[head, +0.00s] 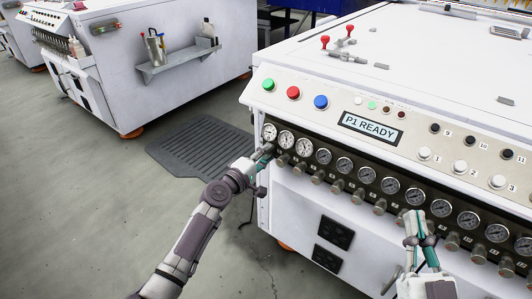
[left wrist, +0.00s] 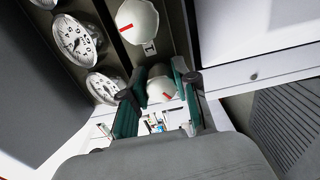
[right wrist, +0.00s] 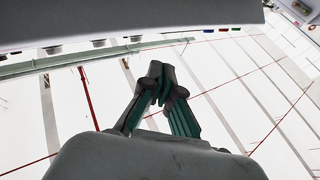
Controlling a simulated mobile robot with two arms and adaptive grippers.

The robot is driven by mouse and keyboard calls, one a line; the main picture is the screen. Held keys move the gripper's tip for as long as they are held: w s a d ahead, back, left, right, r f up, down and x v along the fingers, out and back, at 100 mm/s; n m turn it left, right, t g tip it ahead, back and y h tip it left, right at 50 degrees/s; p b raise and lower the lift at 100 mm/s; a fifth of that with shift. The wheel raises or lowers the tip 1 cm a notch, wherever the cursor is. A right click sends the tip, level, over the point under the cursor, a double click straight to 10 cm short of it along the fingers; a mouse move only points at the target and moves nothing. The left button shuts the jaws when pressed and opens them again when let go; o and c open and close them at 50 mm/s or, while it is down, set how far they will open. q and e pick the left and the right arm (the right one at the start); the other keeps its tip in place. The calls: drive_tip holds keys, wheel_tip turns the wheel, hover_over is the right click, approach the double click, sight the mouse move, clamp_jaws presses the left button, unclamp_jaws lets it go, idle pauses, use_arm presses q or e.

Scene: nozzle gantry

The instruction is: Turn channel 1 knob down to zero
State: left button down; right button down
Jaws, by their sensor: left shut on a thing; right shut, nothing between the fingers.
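A row of round gauges with grey knobs below runs along the front of the white machine. My left gripper (head: 263,155) is at the left end of this row, under the leftmost gauge (head: 270,132). In the left wrist view its teal-lined fingers (left wrist: 158,90) are shut on a pale round knob (left wrist: 162,92) with a red mark; the fingers hide part of it. A neighbouring knob (left wrist: 137,20), also with a red mark, is clear of the fingers. I cannot read a channel number on the held knob. My right gripper (head: 415,222) is shut and empty before the gauge row.
Green (head: 268,85), red (head: 293,93) and blue (head: 321,102) buttons and a display (head: 371,128) reading "P1 READY" sit above the gauges. A dark floor mat (head: 200,146) lies left of the machine. Another white machine (head: 125,75) stands behind.

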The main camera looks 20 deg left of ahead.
use_arm(q)
drive_tip(key=shift+a+n+p, duration=0.1)
drive_tip(key=shift+n+p, duration=0.3)
drive_tip(key=shift+n, duration=1.1)
use_arm(e)
drive_tip(key=shift+w+d+f+g+h, duration=0.1)
drive_tip(key=shift+w+f+g+h, duration=0.15)
drive_tip(key=shift+f+g, duration=0.5)
drive_tip(key=shift+w+d+f+g+h, duration=0.1)
drive_tip(key=shift+w+f+g+h, duration=0.2)
drive_tip(key=shift+f, duration=0.75)
drive_tip(key=shift+s, duration=0.1)
use_arm(q)
drive_tip(key=c, duration=1.1)
unclamp_jaws()
drive_tip(key=shift+c, duration=0.2)
use_arm(e)
drive_tip(key=shift+a, duration=0.1)
use_arm(q)
drive_tip(key=v, duration=1.2)
